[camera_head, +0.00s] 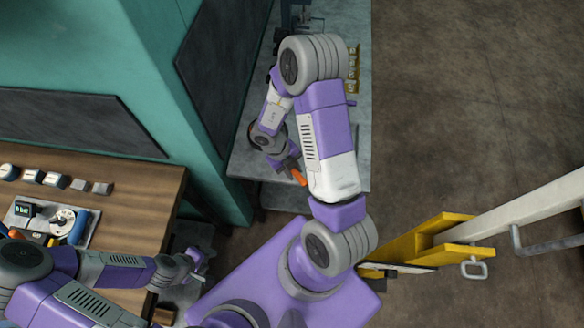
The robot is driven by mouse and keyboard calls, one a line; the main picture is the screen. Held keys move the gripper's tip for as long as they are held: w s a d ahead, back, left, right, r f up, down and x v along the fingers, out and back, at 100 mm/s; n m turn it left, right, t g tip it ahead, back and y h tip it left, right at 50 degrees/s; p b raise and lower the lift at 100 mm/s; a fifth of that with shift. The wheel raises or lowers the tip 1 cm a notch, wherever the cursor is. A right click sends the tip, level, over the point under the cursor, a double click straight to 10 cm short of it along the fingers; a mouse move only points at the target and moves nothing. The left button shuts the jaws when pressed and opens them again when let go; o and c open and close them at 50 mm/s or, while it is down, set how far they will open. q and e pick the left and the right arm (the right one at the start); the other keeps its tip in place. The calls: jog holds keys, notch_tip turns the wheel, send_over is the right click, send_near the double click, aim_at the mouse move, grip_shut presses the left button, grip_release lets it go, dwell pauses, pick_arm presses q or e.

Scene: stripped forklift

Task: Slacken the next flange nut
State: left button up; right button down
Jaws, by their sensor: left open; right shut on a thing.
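My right gripper (289,166) is over the grey bench (355,135), below the bent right arm. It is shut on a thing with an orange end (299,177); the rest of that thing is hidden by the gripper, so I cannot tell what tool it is. My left gripper (198,263) is open and seems empty, just right of the wooden table's edge. I cannot make out any flange nut; my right arm covers much of the bench.
The wooden table (130,210) at left holds a tray (22,214) of parts and several small grey blocks (53,181). A teal frame (165,90) stands between table and bench. A yellow fork carriage (415,243) is at lower right. The floor at upper right is clear.

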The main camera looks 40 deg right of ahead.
jog(key=shift+f, duration=0.25)
jog(key=shift+f+b, duration=0.7)
jog(key=shift+f, duration=0.7)
